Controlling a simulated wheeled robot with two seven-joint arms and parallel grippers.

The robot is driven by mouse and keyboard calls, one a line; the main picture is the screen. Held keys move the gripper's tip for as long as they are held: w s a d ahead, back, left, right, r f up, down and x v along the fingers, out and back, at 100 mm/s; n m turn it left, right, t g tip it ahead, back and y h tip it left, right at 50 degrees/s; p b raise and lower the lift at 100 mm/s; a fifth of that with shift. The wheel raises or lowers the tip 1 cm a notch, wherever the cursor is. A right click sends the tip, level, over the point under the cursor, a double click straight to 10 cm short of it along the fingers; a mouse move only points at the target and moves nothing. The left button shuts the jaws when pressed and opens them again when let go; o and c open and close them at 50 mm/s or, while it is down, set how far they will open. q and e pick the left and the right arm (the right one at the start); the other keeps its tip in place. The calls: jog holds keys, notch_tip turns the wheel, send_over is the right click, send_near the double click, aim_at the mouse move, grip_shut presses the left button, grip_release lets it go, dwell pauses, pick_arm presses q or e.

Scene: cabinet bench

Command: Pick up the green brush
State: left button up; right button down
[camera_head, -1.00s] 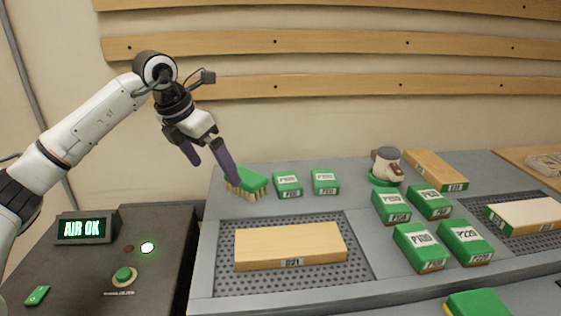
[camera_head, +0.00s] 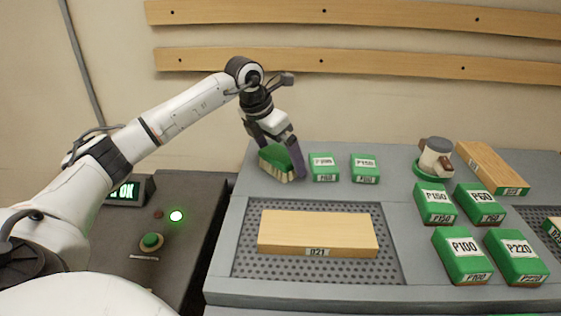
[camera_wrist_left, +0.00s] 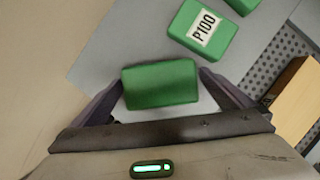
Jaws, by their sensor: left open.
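The green brush (camera_head: 279,163), a green block with pale bristles below, stands at the back left corner of the grey bench top. It also shows in the left wrist view (camera_wrist_left: 160,84), centred between the fingers. My left gripper (camera_head: 281,157) is over the brush, pointing down. In the left wrist view my left gripper (camera_wrist_left: 166,92) is open, with one purple finger on each side of the brush. I cannot tell whether either finger touches it. My right gripper is not in view.
Green labelled blocks (camera_head: 324,167) and (camera_head: 365,168) stand just right of the brush. More green blocks (camera_head: 463,254) and a white-brown tool (camera_head: 436,154) are further right. A wooden board (camera_head: 318,232) lies on the perforated panel in front. A control box (camera_head: 150,259) stands left.

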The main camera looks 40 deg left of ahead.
aim_at(281, 153)
pick_arm(q)
jog(key=shift+w+f, duration=0.1)
jog(key=shift+f, duration=0.2)
jog(key=c, duration=1.1)
notch_tip(281, 153, up, 10)
jog(key=shift+r+p, duration=0.1)
jog(key=shift+p, duration=0.45)
